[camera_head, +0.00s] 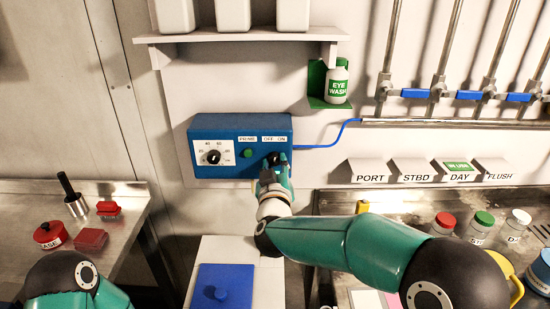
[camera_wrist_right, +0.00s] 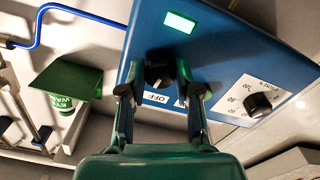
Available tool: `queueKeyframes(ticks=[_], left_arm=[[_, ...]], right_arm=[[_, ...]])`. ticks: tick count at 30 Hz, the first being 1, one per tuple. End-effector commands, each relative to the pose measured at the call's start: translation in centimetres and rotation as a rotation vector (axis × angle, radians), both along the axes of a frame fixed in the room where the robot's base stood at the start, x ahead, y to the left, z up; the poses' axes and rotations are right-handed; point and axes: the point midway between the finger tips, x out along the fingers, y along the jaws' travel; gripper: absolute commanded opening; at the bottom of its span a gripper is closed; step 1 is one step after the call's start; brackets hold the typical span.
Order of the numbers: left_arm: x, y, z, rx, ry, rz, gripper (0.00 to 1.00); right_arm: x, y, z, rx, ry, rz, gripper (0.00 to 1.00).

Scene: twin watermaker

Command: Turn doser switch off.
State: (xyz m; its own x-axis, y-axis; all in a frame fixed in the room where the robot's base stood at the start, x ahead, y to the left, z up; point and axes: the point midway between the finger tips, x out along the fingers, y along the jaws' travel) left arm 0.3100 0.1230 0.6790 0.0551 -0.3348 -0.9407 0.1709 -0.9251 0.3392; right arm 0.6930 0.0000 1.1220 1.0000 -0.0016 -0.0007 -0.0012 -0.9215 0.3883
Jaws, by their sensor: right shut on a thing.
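The doser is a blue box (camera_head: 243,126) on the wall, with a scaled dial (camera_head: 213,157), a green button (camera_head: 248,153) under PRIME, and OFF and ON labels. My right gripper (camera_head: 273,163) is at the OFF/ON switch and largely covers it. In the right wrist view the black switch knob (camera_wrist_right: 159,72) lies between the fingertips of my right gripper (camera_wrist_right: 161,91), which is shut on it. The OFF label (camera_wrist_right: 157,97) shows beside the knob. A green lamp (camera_wrist_right: 180,22) on the box is lit. My left gripper is out of view; only part of that arm shows.
An eye wash bottle (camera_head: 337,83) stands on a green bracket above right. A blue cable (camera_head: 329,143) leaves the box's right side. A shelf (camera_head: 240,36) is above. A white surface with a blue lidded item (camera_head: 222,288) lies below.

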Motion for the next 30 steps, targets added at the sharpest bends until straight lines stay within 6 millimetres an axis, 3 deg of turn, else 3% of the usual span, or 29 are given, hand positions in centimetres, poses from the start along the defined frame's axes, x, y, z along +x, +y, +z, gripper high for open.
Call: queueKeyframes(ticks=[6, 18, 30], left_arm=[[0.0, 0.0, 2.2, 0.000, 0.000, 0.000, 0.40], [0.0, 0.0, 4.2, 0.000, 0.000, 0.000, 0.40], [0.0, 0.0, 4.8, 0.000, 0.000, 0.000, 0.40]], right_arm=[[0.0, 0.1, 0.3, -0.207, 0.002, 0.003, 0.00], [0.0, 0.1, 0.2, -0.529, 0.001, 0.005, 0.00], [-0.1, 0.2, 0.0, -0.660, 0.002, 0.007, 0.00]])
